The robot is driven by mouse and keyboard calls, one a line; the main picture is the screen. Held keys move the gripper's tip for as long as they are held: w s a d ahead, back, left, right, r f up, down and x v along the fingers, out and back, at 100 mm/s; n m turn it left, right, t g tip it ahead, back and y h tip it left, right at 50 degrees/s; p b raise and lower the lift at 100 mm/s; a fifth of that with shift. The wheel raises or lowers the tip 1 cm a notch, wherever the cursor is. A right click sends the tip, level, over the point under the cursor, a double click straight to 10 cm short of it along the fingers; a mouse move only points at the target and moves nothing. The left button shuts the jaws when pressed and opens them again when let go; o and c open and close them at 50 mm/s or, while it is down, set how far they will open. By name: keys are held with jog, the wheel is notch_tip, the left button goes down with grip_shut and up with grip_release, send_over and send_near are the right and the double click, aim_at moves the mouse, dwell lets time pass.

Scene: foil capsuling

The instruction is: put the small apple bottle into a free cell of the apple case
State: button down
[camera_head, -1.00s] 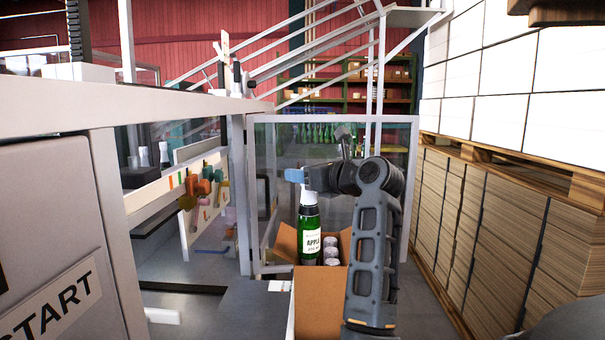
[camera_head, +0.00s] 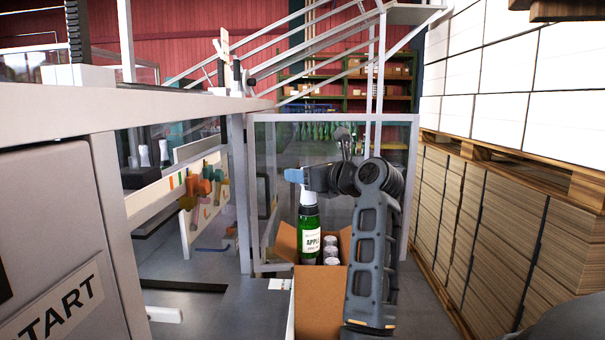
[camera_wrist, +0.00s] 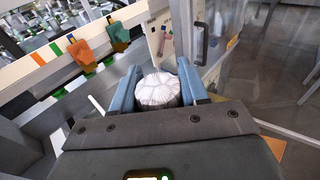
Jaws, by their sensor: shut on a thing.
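The small apple bottle (camera_head: 309,238) is green with a white foil top and a white APPLE label. It hangs upright at the left side of the open cardboard apple case (camera_head: 318,306), and its lower end is in front of or inside the case opening; I cannot tell how deep. My gripper (camera_head: 296,176) is shut on the bottle's top. In the wrist view the white foil top (camera_wrist: 158,90) sits between the blue fingers (camera_wrist: 157,92). Several white-topped bottles (camera_head: 330,250) stand in the right part of the case. The left cells are hidden by the held bottle and the case wall.
A grey machine frame (camera_head: 180,105) with a START panel stands at the left. A clear guard panel (camera_head: 400,140) is behind the case. Stacked cardboard (camera_head: 490,220) lines the right side. A grey table surface (camera_head: 250,305) lies left of the case.

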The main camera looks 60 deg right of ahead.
aim_at(303, 236)
jog(key=shift+f+b, duration=3.5)
jog(key=shift+f, duration=4.5)
jog(key=shift+c, duration=2.4)
grip_release()
